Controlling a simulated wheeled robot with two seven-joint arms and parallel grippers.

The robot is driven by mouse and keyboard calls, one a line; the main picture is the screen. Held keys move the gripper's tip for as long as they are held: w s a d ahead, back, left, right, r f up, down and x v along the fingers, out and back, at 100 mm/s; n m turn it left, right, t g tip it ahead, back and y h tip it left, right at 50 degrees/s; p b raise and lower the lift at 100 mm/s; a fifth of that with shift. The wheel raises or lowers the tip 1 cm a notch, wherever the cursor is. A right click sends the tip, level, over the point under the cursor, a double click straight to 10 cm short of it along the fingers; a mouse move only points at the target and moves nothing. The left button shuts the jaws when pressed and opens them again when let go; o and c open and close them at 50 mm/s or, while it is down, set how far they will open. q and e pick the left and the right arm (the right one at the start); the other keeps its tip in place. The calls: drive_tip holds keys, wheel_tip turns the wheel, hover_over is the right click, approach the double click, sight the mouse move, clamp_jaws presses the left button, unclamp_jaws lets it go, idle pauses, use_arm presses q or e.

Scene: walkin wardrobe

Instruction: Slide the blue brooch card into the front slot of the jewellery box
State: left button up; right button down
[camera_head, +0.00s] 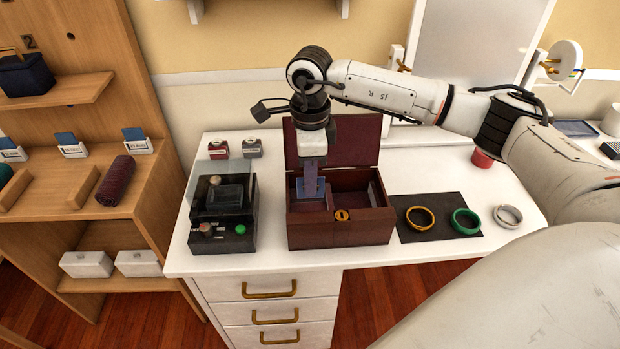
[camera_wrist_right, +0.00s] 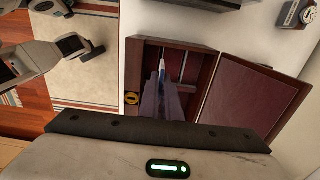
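The dark red jewellery box (camera_head: 340,232) stands open on the white dresser, its lid (camera_head: 350,142) raised at the back. My right gripper (camera_head: 311,190) points down over the left front part of the box, fingers close together. The blue brooch card (camera_head: 313,184) shows at the fingertips, partly hidden by them. In the right wrist view the card (camera_wrist_right: 162,68) is a thin upright edge between the fingers (camera_wrist_right: 163,88), over the open compartments. I cannot tell whether its lower edge is inside a slot. My left gripper is not seen in the head view.
A dark device with a clear cover (camera_head: 222,215) stands close left of the box. Right of it, a dark mat (camera_head: 440,232) holds several bangles. A wooden shelf unit (camera_head: 75,185) stands at the left.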

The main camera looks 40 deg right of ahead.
drive_tip(key=shift+a+f, duration=0.1)
drive_tip(key=shift+f, duration=0.05)
wheel_tip(320, 180, down, 4)
drive_tip(key=b, duration=0.3)
drive_tip(key=shift+f+b, duration=0.1)
drive_tip(key=shift+b, duration=0.2)
drive_tip(key=shift+f+b, duration=0.35)
drive_tip(key=shift+f, duration=0.3)
idle(1.1)
drive_tip(key=shift+f+b, duration=1.3)
drive_tip(key=shift+f, duration=0.25)
drive_tip(key=c, duration=1.9)
unclamp_jaws()
